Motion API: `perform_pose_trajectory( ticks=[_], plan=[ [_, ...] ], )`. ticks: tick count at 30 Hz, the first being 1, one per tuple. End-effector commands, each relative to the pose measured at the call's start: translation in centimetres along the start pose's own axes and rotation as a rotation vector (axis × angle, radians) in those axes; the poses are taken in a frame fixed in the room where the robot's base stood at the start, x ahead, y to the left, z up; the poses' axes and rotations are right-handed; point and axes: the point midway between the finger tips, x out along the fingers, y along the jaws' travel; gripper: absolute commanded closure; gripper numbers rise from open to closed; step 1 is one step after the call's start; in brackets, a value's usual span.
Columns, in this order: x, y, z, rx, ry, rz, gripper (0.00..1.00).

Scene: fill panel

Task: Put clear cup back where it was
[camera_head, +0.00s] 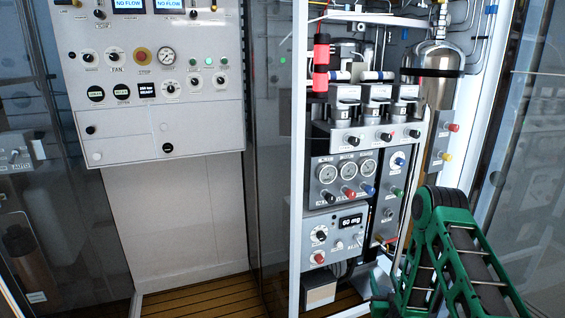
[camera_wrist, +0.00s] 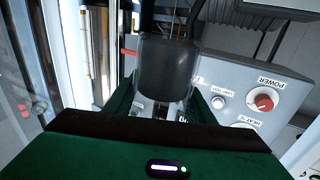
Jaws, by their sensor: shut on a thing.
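The clear cup (camera_wrist: 167,68) shows in the wrist view as a see-through, dark-looking cylinder just beyond the green gripper body. My gripper (camera_wrist: 162,100) is shut on the cup, with a green finger on either side of it. The cup's lower part is partly hidden by the gripper body. In the head view my green arm is at the lower right, and neither the gripper's fingers nor the cup can be made out there.
A grey box with a red POWER knob (camera_wrist: 263,102) is close behind and right of the cup. In the head view, an open white-framed rack holds gauges, valves and a 60 mg display box (camera_head: 335,236). A steel cylinder (camera_head: 432,75) hangs at upper right. A control panel (camera_head: 150,85) is at left.

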Motion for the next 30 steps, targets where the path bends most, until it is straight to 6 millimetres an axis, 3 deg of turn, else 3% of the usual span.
perform_pose_trajectory(
  ticks=[1, 6, 12, 24, 30],
  plan=[
    [0.0, -1.0, -1.8, 0.0, 0.004, -0.015, 0.76],
    [-0.6, -3.5, -6.2, -0.003, 0.002, -0.058, 0.76],
    [-1.5, -5.5, -9.5, -0.005, 0.001, -0.093, 0.76],
    [-1.9, -6.2, -10.5, -0.007, -0.001, -0.106, 0.76],
    [-1.7, -5.2, -10.5, -0.007, 0.0, -0.104, 0.76]
  ],
)
